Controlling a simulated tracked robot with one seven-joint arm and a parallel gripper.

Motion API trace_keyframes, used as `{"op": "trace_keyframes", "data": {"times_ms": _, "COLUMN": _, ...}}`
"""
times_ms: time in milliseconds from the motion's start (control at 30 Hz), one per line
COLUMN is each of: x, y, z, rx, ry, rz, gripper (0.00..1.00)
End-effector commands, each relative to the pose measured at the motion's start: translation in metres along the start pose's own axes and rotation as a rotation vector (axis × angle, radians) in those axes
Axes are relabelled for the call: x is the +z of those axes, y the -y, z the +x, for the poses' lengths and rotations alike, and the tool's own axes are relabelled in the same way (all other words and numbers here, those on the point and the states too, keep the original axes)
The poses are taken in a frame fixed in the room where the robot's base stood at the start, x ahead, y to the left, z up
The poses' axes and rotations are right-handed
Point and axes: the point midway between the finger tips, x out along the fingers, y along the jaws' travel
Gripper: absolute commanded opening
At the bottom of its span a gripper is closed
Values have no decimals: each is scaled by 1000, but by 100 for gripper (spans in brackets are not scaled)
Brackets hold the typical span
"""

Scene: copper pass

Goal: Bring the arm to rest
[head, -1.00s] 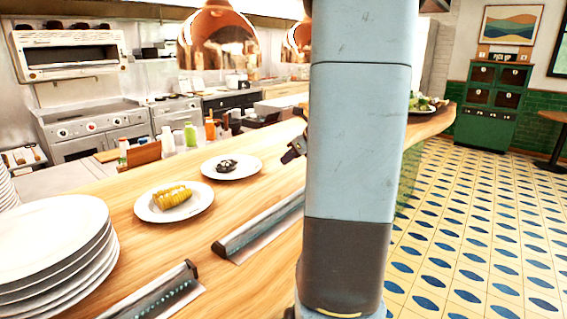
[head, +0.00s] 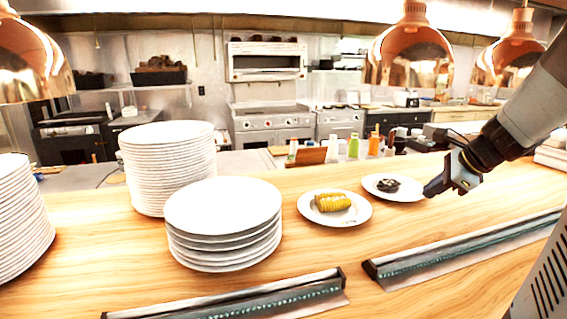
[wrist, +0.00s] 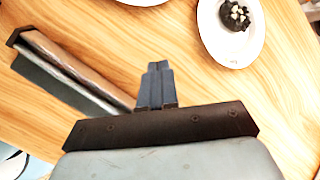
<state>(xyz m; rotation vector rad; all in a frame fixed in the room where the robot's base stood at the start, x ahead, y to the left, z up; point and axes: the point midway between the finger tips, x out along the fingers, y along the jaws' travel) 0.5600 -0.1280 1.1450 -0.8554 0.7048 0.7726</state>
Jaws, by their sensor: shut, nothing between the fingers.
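My gripper (head: 432,190) is at the right in the head view, at the end of my grey arm, above the wooden counter (head: 420,225). It is beside the plate with dark food (head: 388,186), over or near its right edge. In the wrist view my gripper (wrist: 156,72) points at the counter with its fingers together and empty. The plate with dark food (wrist: 232,42) lies to the upper right there, apart from the fingers.
A plate with yellow corn-like food (head: 332,204) is left of the dark-food plate. Several plates are stacked at left (head: 222,207). Metal rails (head: 470,250) lie along the front edge. Copper lamps (head: 412,55) hang above. Bottles (head: 353,147) stand behind. Bare counter lies between plates and rails.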

Motion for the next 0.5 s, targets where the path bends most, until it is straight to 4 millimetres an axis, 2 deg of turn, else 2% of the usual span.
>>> {"op": "trace_keyframes", "data": {"times_ms": 33, "x": 16, "y": -14, "z": -4, "rx": 19, "ry": -9, "rz": -132, "gripper": 0}}
{"op": "trace_keyframes", "data": {"times_ms": 200, "x": 52, "y": -60, "z": -18, "rx": 87, "ry": -49, "rz": -579, "gripper": 0}}
{"op": "trace_keyframes", "data": {"times_ms": 333, "x": 70, "y": -94, "z": -31, "rx": 133, "ry": -83, "rz": -919, "gripper": 0}}
{"op": "trace_keyframes", "data": {"times_ms": 500, "x": 83, "y": -134, "z": -48, "rx": 191, "ry": -134, "rz": -1356, "gripper": 0}}
